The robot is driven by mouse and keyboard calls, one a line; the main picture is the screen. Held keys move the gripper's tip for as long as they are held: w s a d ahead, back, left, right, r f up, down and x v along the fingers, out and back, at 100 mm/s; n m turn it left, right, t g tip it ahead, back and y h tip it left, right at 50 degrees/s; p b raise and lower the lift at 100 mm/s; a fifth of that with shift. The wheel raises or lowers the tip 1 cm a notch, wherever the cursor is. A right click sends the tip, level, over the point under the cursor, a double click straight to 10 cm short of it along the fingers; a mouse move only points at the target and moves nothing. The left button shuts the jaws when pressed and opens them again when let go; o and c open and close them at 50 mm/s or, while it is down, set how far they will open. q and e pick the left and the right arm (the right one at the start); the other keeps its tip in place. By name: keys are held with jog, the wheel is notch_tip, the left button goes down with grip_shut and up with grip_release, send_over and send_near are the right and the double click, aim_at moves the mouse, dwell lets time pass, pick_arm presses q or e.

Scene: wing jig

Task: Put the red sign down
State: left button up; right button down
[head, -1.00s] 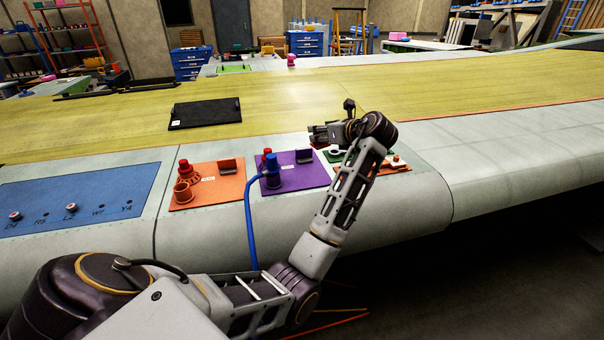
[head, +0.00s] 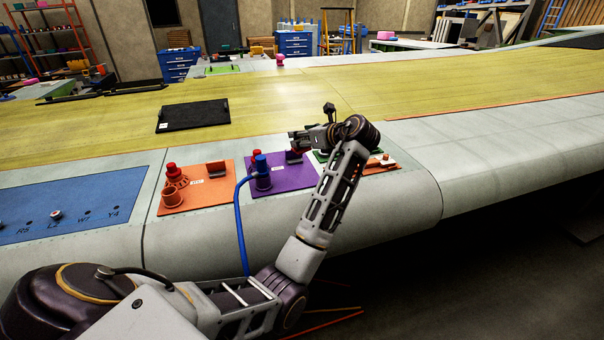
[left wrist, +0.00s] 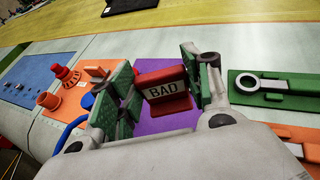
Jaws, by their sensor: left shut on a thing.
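My left gripper (left wrist: 163,90) is shut on the red sign (left wrist: 163,88), which reads "BAD". The sign is upright between the green-padded fingers in the left wrist view, in front of the purple plate (left wrist: 160,123). The sign cannot be made out in the head view. Whether it touches the plate or holder cannot be told. My right gripper is not in view.
A blue hose (head: 239,220) runs from the blue fitting (head: 262,172) on the purple plate. An orange plate (head: 205,194) with red fittings lies to the left. A green plate (left wrist: 275,88) with a grey clamp lies to the right. A black pad (head: 193,115) lies behind.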

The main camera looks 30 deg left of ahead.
aim_at(304, 151)
pick_arm(q)
jog(key=shift+f, duration=3.1)
jog(key=shift+f, duration=1.85)
jog(key=shift+p, duration=0.3)
jog(key=o, duration=1)
jog(key=shift+f, duration=0.1)
jog(key=b+v, duration=0.1)
jog(key=v, duration=1.1)
